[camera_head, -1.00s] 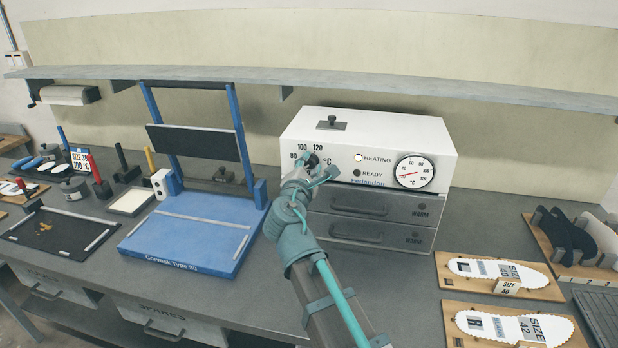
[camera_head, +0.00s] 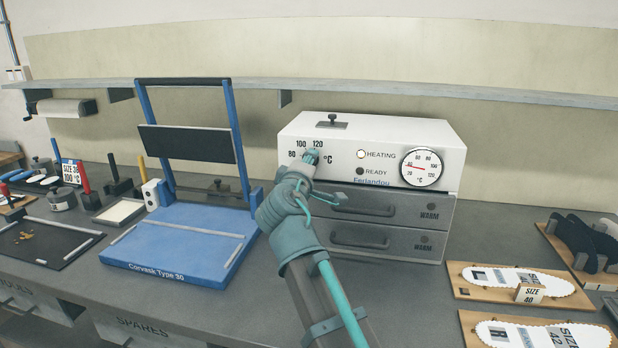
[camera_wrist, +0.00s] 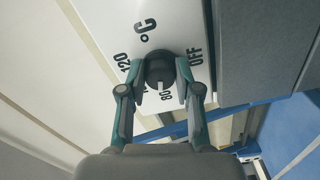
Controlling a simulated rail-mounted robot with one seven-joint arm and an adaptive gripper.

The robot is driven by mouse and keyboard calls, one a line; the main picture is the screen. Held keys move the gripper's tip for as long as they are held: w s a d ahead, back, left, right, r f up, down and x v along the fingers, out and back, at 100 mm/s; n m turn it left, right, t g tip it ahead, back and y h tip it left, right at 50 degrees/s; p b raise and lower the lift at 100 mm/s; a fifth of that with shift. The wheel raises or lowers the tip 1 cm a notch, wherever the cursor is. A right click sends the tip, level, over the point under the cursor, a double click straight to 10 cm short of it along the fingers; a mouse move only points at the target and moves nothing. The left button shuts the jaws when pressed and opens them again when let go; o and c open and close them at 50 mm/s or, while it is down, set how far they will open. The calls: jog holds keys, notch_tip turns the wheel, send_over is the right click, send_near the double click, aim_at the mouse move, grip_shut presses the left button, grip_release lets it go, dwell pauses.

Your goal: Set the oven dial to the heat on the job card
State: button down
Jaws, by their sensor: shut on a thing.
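The white oven (camera_head: 290,135) stands at the back, its dial printed 80, 100, 120 and °C. My gripper (camera_head: 312,158) is at the dial and mostly hides it in the head view. In the wrist view the black dial (camera_wrist: 160,66) sits between my fingers, which are shut on it. Its pale pointer faces down the picture, close to the 80 mark; OFF is right, 120 left. The 100 mark is mostly hidden by my left finger. The job card (camera_head: 72,172) at far left reads 100 °C; its size number is unclear.
The heating lamp (camera_head: 361,154) looks pale, the ready lamp (camera_head: 360,171) dark. A round gauge (camera_head: 421,168) has a red needle pointing left. Two warm drawers (camera_head: 380,239) are below. A blue press (camera_head: 180,250) stands left, insole boards (camera_head: 470,291) right.

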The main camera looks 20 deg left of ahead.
jog(key=shift+w+a+r+m+b, duration=0.1)
jog(key=shift+m+b, duration=1.95)
jog(key=shift+m, duration=0.05)
jog(key=shift+w+a+r+m+b, duration=0.1)
jog(key=shift+m+b, duration=1.9)
jog(key=shift+m, duration=0.1)
jog(key=c, duration=1)
grip_release()
jog(key=shift+o, duration=0.9)
jog(key=shift+d+f, duration=0.1)
jog(key=shift+f, duration=0.1)
jog(key=shift+s, duration=0.1)
